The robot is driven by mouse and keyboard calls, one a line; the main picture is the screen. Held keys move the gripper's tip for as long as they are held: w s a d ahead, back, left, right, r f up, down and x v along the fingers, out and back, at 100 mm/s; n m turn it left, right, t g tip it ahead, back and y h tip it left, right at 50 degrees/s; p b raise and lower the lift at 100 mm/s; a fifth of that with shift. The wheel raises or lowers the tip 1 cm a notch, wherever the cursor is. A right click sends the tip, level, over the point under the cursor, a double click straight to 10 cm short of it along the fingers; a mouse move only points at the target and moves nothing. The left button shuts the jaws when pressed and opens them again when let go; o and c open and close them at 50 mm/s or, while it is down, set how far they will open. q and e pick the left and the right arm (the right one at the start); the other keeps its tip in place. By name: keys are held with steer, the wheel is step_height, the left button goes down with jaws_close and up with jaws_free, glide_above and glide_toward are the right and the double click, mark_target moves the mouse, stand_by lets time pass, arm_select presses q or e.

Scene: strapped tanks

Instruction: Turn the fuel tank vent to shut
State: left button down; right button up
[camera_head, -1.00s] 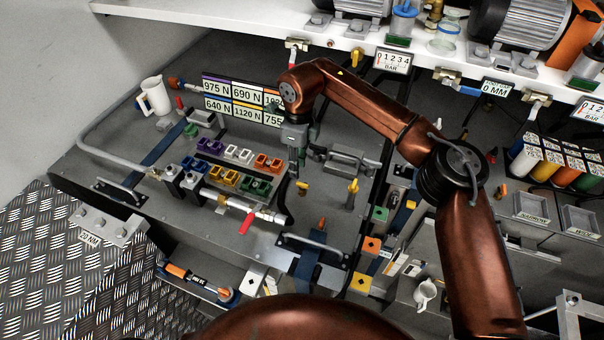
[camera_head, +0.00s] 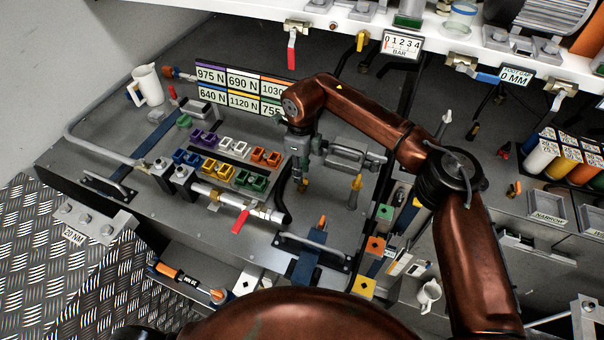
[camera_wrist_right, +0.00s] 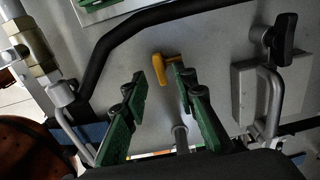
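A small yellow handle (camera_head: 303,186) stands on the grey tank top, partly hidden by my right gripper in the head view. In the right wrist view this L-shaped yellow handle (camera_wrist_right: 165,60) shows just beyond and between the green fingertips. My right gripper (camera_head: 298,178) points down over it, and its fingers (camera_wrist_right: 160,78) are apart with nothing between them; contact cannot be told. A second yellow handle (camera_head: 357,182) stands on a post to the right. No readable label tells which is the fuel tank vent. My left gripper is not in view.
A grey bracketed bar (camera_head: 350,155) and a black hose (camera_head: 283,205) lie close to the right gripper. A red lever (camera_head: 240,222) is on the pipe in front. Coloured clips (camera_head: 220,172) and force labels (camera_head: 242,88) lie to the left, with a white jug (camera_head: 148,85) beyond.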

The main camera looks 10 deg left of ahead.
steer(key=shift+f, duration=1.35)
steer(key=shift+c, duration=0.4)
jaws_close()
